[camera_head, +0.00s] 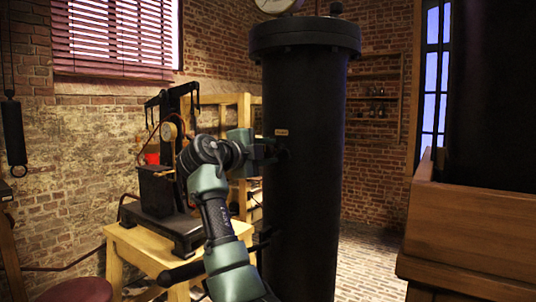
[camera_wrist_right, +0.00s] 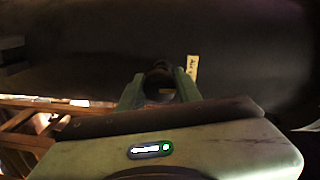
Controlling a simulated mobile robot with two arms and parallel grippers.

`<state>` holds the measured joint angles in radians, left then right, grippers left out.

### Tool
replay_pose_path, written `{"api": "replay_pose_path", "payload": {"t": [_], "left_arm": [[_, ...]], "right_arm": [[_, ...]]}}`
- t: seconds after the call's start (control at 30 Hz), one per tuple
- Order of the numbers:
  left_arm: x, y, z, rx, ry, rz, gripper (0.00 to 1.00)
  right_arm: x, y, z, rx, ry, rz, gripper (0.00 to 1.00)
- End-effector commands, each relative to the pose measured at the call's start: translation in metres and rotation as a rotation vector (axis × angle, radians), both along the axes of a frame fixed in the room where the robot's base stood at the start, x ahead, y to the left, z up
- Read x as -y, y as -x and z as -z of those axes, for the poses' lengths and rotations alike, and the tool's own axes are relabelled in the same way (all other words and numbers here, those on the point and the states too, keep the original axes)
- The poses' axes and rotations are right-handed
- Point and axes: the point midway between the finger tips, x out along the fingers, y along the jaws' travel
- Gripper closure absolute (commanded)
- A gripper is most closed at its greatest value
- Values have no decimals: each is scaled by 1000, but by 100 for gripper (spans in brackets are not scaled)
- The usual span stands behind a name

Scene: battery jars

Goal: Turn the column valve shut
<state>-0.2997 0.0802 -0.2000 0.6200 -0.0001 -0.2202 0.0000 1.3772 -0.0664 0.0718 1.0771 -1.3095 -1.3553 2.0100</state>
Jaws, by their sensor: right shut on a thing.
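The column (camera_head: 310,200) is a tall black cylinder with a bolted flange on top, in the middle of the head view. My right gripper (camera_head: 270,149) reaches the column's left side just below the label. Its fingers are shut on the small dark valve (camera_wrist_right: 158,78), seen between them in the wrist view. The gripper hides much of the valve, so I cannot tell how far it is turned. My left gripper is not in view.
A wooden table (camera_head: 130,240) with a black apparatus (camera_head: 158,192) stands left of the column. A large wooden casing (camera_head: 475,225) stands at the right. Brick floor (camera_head: 368,258) is open between column and casing.

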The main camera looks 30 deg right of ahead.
Motion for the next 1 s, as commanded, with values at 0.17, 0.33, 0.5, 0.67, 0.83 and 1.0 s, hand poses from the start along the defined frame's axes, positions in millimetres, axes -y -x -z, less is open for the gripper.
{"api": "replay_pose_path", "payload": {"t": [0.17,0.33,0.5,0.67,0.83,1.0], "left_arm": [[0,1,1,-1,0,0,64],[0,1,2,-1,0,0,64],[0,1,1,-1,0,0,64],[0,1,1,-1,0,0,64],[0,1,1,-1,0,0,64],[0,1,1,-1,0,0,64]], "right_arm": [[0,0,1,36,-18,-2,100],[0,0,1,48,-22,-2,100],[0,0,1,49,-23,-2,100],[0,0,1,48,-22,-2,63],[0,0,0,48,-21,-1,44],[0,0,0,48,-21,-1,44]]}}
